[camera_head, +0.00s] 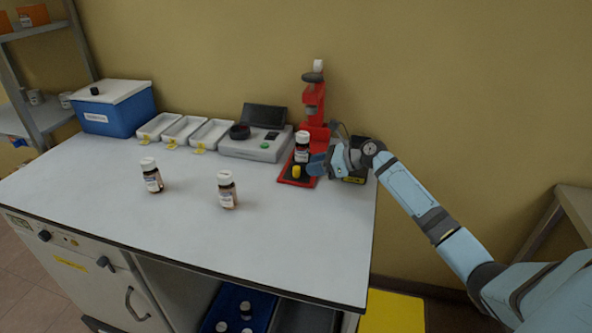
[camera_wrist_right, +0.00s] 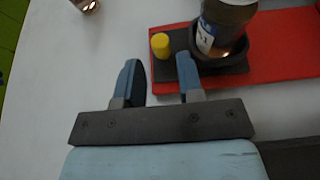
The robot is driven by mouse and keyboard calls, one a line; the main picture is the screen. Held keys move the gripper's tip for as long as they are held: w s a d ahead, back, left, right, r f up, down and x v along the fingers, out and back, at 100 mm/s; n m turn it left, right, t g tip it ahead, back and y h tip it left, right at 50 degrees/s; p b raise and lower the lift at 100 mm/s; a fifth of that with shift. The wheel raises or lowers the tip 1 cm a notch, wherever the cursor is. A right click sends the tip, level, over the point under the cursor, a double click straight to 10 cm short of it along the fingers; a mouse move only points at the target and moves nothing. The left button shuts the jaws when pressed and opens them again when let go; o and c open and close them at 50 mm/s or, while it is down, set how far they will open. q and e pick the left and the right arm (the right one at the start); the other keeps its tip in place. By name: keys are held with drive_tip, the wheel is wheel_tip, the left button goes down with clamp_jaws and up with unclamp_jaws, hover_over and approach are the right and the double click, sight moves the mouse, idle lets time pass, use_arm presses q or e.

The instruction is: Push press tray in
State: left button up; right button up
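The red press (camera_head: 312,104) stands at the back right of the bench. Its dark tray (camera_head: 288,177) sits out on the red base, with a yellow knob (camera_head: 296,171) at the front. A brown bottle with a white cap (camera_head: 302,148) stands upright on the tray. In the right wrist view the knob (camera_wrist_right: 160,45), tray (camera_wrist_right: 233,71) and bottle (camera_wrist_right: 228,20) lie just beyond my fingertips. My right gripper (camera_wrist_right: 159,66) is open and empty, its fingers apart just short of the knob. In the head view the gripper (camera_head: 314,165) is right beside the tray. My left gripper is not in view.
Two brown bottles (camera_head: 152,175) (camera_head: 227,190) stand on the open bench (camera_head: 120,215). A grey analyser (camera_head: 254,148), white trays (camera_head: 184,130) and a blue box (camera_head: 113,108) line the back. A dark box (camera_head: 358,175) is behind my right wrist.

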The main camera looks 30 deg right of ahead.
sight(298, 168)
drive_tip(key=x, duration=0.6)
drive_tip(key=shift+c, duration=0.5)
clamp_jaws()
drive_tip(key=w+d, duration=0.3)
drive_tip(key=d, duration=0.1)
drive_tip(key=w+d+p, duration=0.1)
drive_tip(key=w+d, duration=0.3)
drive_tip(key=shift+w+d, duration=0.15)
drive_tip(key=shift+d, duration=0.05)
drive_tip(key=shift+d+r, duration=0.1)
drive_tip(key=shift+d, duration=0.05)
